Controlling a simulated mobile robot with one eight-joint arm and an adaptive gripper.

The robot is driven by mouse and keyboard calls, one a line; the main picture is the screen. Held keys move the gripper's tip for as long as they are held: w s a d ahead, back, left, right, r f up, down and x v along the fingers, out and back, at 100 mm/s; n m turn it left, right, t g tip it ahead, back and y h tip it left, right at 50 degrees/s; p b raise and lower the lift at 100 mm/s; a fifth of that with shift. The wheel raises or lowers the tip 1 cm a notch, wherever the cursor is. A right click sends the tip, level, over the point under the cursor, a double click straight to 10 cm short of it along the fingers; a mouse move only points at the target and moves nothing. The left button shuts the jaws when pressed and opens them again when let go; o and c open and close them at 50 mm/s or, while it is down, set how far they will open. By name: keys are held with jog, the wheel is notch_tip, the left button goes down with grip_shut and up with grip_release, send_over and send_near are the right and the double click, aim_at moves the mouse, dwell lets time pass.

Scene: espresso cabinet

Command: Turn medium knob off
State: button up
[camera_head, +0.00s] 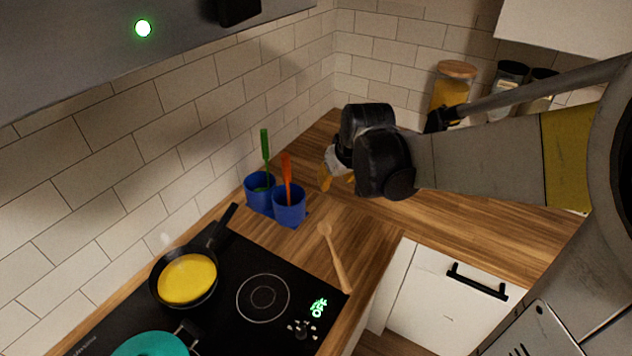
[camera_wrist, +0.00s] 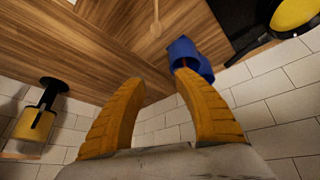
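A small dark knob (camera_head: 302,330) with pale markings around it sits on the black cooktop (camera_head: 235,335) near its right front edge, beside a lit green display (camera_head: 319,307). I cannot tell the knob's setting or which size it stands for. My gripper (camera_head: 326,180) is up and away from the knob, above the wooden counter and to the right of the blue cups. In the wrist view my gripper's two orange fingers (camera_wrist: 158,78) are spread apart with nothing between them. The knob does not show in the wrist view.
A black pan (camera_head: 159,291) with yellow contents and a teal pot (camera_head: 150,345) stand on the cooktop. Two blue cups (camera_head: 289,206) hold green and orange utensils. A wooden spoon (camera_head: 336,260) lies at the cooktop's right edge. Jars (camera_head: 453,90) stand at the back.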

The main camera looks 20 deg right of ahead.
jog(key=s+a+r, duration=0.2)
jog(key=s+a, duration=0.3)
jog(key=s, duration=0.3)
jog(key=s+a+r+t+y, duration=0.1)
jog(key=s+a+r, duration=0.1)
jog(key=s+a, duration=0.4)
jog(key=shift+s, duration=1.1)
jog(key=shift+a, duration=0.1)
jog(key=o, duration=0.4)
